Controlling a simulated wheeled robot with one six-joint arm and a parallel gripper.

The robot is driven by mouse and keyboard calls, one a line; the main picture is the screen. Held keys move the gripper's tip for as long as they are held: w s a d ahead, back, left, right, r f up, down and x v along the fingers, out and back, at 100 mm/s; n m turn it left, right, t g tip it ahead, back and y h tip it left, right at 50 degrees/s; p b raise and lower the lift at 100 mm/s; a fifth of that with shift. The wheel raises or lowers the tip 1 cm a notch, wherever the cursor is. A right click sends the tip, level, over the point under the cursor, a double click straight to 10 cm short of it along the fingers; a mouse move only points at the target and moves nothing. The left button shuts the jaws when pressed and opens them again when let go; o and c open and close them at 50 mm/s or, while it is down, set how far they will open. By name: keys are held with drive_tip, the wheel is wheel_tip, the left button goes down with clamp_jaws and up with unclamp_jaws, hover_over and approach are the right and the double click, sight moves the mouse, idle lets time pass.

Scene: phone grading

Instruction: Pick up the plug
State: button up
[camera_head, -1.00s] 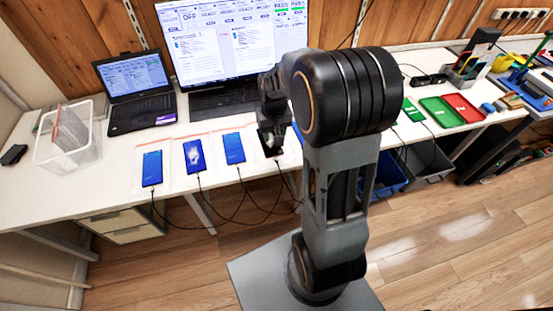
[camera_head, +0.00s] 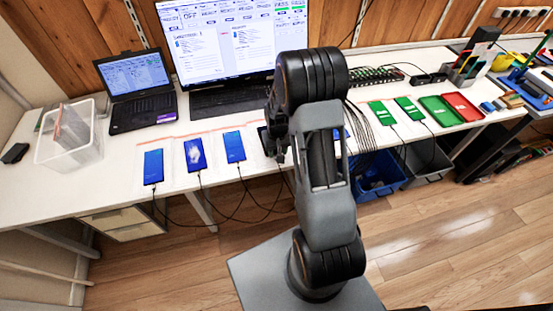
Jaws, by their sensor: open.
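My gripper (camera_head: 278,155) is over the front of the desk, beside a dark phone (camera_head: 263,136) that my arm partly covers. It is small and dark in the view, and its jaws are open. I cannot make out a plug at the gripper; that spot is dark and partly hidden. Black charging cables run from the near ends of three blue-screened phones, the left one (camera_head: 153,166), the middle one (camera_head: 195,154) and the right one (camera_head: 234,146), and hang over the desk edge. The plugs at these ends are too small to see clearly.
A laptop (camera_head: 141,108) and a large monitor (camera_head: 223,45) stand behind the phones. A clear bin (camera_head: 70,148) is at the left. Green-screened phones (camera_head: 382,113), a green tray (camera_head: 438,111) and a red tray (camera_head: 463,107) lie at the right.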

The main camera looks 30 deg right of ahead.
drive_tip(key=shift+f, duration=2.15)
drive_tip(key=shift+f, duration=0.25)
clamp_jaws()
